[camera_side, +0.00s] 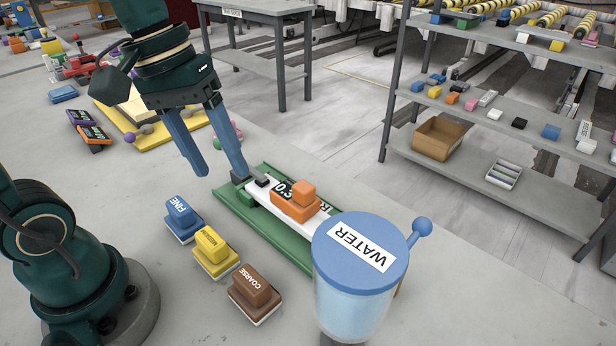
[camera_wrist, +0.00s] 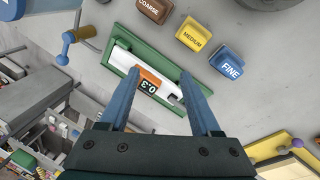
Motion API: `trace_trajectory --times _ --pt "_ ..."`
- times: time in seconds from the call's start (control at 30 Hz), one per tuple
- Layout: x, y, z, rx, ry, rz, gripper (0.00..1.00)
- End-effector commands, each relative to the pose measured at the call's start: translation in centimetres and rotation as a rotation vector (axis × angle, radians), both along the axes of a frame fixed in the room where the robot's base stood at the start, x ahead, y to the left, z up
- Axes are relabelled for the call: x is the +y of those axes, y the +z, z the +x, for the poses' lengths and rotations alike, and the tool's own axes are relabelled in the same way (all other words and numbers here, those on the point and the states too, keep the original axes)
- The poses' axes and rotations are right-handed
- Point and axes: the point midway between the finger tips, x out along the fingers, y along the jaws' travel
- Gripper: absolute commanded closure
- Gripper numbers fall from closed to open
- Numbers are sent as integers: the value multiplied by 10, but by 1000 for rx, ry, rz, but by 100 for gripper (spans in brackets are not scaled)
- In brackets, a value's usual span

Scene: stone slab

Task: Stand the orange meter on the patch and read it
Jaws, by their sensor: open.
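The orange meter (camera_side: 295,201) stands on a long white bar (camera_side: 262,189) in a green tray (camera_side: 240,212). Its black display shows "0.3", also legible on the meter in the wrist view (camera_wrist: 152,84). Whatever lies under the meter is hidden, so I cannot make out the patch. My gripper (camera_side: 218,176) is open and empty, with its blue fingers above the tray's far-left end, apart from the meter. In the wrist view, the open fingers (camera_wrist: 161,73) appear on either side of the bar, with the meter nearer the left finger.
Fine (camera_side: 183,220), medium (camera_side: 214,253) and coarse (camera_side: 255,295) blocks line the tray's near side. A water tub (camera_side: 360,280) with a blue handle stands at its right end. Purple (camera_side: 80,117) and orange (camera_side: 95,138) devices lie far left, beside a yellow tray (camera_side: 165,140).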

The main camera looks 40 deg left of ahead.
Motion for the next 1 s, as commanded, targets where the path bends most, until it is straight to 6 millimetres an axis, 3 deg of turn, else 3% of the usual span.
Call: trace_trajectory --times 0.2,0.4,1.0 --pt "1 -7 -32 -233 -266 209 36" --pt "4 -14 -43 -348 -395 313 36" --pt "4 -15 -44 -366 -416 328 36"
